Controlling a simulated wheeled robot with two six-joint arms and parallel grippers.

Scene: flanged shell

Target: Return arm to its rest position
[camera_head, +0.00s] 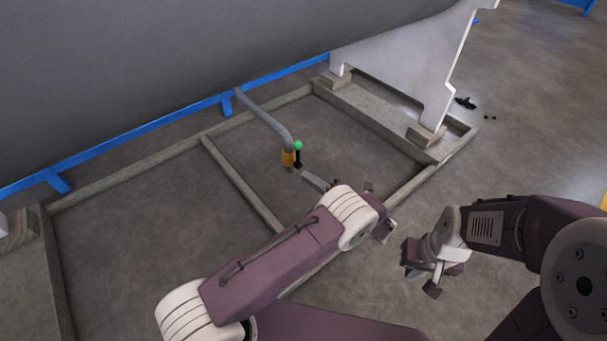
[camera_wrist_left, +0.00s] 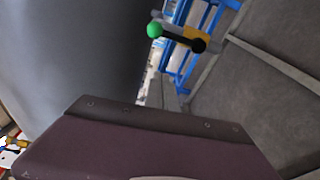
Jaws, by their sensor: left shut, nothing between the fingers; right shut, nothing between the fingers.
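My left arm reaches up from the bottom of the head view. Its gripper (camera_head: 315,182) is partly hidden behind the pale wrist; its visible part is just below and right of a valve, with nothing seen in it. The valve has a yellow body (camera_head: 288,158) and a black lever with a green knob (camera_head: 298,146). The left wrist view also shows the green knob (camera_wrist_left: 154,30) and the yellow body (camera_wrist_left: 197,33), clear of my purple wrist housing; no fingertips show there. My right gripper (camera_head: 412,262) is shut and empty, over bare floor at the right.
A large grey shell (camera_head: 180,70) fills the upper left. A grey pipe (camera_head: 265,118) runs down to the valve. A white support (camera_head: 410,65) stands on a grey floor frame (camera_head: 235,180). Blue rails (camera_head: 180,132) run under the shell. The floor at right is mostly clear.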

